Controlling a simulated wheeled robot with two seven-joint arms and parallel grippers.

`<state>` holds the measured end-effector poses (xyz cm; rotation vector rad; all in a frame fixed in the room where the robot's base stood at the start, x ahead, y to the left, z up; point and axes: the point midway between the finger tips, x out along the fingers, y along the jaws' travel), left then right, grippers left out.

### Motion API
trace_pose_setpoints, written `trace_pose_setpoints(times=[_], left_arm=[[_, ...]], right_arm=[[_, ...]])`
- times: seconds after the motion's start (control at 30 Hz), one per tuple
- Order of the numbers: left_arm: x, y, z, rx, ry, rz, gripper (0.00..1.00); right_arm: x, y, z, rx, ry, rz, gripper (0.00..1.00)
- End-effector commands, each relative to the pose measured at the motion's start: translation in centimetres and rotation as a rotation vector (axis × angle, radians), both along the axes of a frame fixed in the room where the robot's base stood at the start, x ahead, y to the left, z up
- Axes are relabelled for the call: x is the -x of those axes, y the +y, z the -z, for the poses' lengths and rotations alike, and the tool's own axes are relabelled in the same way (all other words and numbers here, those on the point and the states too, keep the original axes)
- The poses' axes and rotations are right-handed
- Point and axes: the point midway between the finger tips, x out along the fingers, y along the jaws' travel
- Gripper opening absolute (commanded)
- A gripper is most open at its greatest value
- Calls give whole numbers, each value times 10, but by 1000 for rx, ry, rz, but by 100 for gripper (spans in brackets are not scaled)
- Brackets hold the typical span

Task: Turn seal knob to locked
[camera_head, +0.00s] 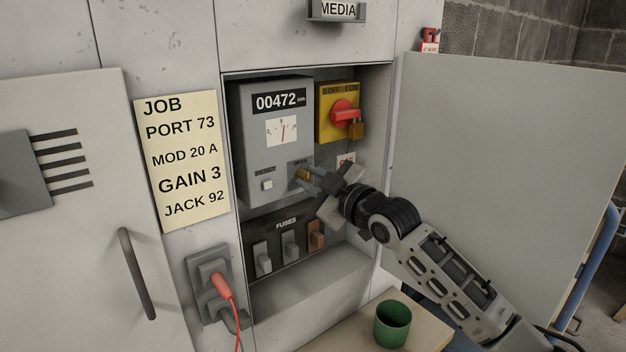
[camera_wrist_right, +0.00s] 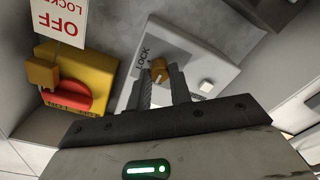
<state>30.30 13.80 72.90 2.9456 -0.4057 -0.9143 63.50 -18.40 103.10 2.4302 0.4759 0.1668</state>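The seal knob (camera_head: 303,173) is a small brass-orange knob low on the right of the grey meter box (camera_head: 249,140). In the right wrist view the knob (camera_wrist_right: 158,68) shows beside a "LOCK" label; its exact turn angle is hard to tell. My right gripper (camera_head: 315,180) is at the knob, coming in from the lower right. In the wrist view its two fingers (camera_wrist_right: 161,80) are apart, with the knob between or just beyond their tips. I cannot tell whether they touch it. My left gripper is not in view.
A yellow switch box (camera_head: 325,124) with a red rotary handle and padlock sits right of the meter. Fuses (camera_head: 289,246) are below. The open cabinet door (camera_head: 500,170) stands at right. A green cup (camera_head: 392,323) stands on a table. A red plug (camera_head: 221,286) is at lower left.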

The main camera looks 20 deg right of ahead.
Motion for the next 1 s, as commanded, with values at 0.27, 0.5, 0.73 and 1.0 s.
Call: trace_pose_setpoints(times=[0.27,0.5,0.73,1.0], left_arm=[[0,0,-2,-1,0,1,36],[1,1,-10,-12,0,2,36],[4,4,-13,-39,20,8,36],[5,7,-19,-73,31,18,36]], right_arm=[[0,0,0,-11,5,-1,0],[0,1,-2,-96,37,0,0],[0,0,-3,-265,100,1,0],[0,0,-2,-508,187,0,0]])
